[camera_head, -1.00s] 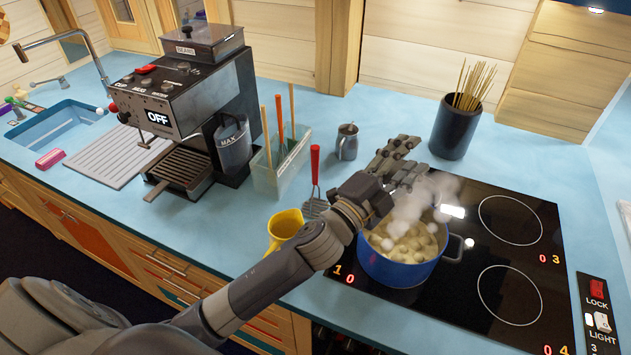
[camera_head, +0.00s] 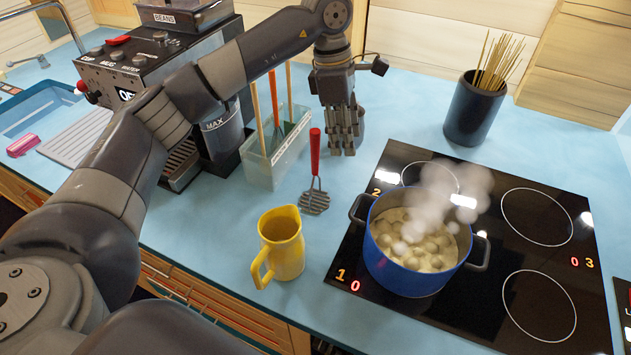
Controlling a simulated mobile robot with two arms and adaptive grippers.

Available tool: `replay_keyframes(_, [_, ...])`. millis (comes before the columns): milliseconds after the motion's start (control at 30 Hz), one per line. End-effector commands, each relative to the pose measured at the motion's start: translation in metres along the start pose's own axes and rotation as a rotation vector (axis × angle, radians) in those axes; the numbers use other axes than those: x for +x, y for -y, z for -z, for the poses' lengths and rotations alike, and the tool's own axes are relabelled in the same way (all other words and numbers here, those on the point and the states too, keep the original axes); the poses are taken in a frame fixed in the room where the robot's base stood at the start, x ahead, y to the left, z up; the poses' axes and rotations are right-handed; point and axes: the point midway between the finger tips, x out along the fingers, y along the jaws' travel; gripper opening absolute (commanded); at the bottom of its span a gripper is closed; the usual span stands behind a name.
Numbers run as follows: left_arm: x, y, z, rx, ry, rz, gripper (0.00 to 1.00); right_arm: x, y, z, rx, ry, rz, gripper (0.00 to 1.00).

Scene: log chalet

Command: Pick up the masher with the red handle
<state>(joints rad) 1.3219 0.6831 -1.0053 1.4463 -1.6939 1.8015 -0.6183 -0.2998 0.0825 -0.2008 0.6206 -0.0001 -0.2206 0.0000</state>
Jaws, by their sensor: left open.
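A small gap shows between the fingers and the handle in the picture. The gripper partly hides a small metal jug (camera_head: 361,122) behind it. My right gripper is out of view.
A yellow jug (camera_head: 282,245) stands in front of the masher. A steaming blue pot (camera_head: 405,280) of potatoes sits on the black hob (camera_head: 480,323). A utensil holder (camera_head: 262,172) and a coffee machine stand to the left. A dark pot of sticks (camera_head: 470,112) stands at the back.

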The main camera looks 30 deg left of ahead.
Motion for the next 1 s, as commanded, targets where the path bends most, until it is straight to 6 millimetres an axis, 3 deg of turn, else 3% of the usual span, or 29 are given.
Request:
replay_keyframes(33, [-0.005,-0.005,0.019,-0.013,-0.062,-0.014,0.43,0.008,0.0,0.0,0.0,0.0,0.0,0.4])
replay_keyframes(100, [-0.014,-0.009,0.037,-0.027,-0.124,-0.021,0.43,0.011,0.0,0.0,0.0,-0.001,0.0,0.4])
replay_keyframes(233, [-0.02,-0.011,0.054,-0.042,-0.181,-0.025,0.43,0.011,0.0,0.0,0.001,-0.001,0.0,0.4])
replay_keyframes(500, [0.016,-0.011,0.064,-0.045,-0.193,-0.022,0.43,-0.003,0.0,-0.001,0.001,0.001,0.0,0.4])
replay_keyframes(733, [0.032,-0.01,0.067,-0.044,-0.19,-0.024,0.43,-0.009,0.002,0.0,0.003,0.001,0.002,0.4])
replay_keyframes(1000, [0.065,-0.004,0.076,-0.045,-0.19,-0.02,0.43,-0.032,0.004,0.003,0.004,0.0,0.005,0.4])
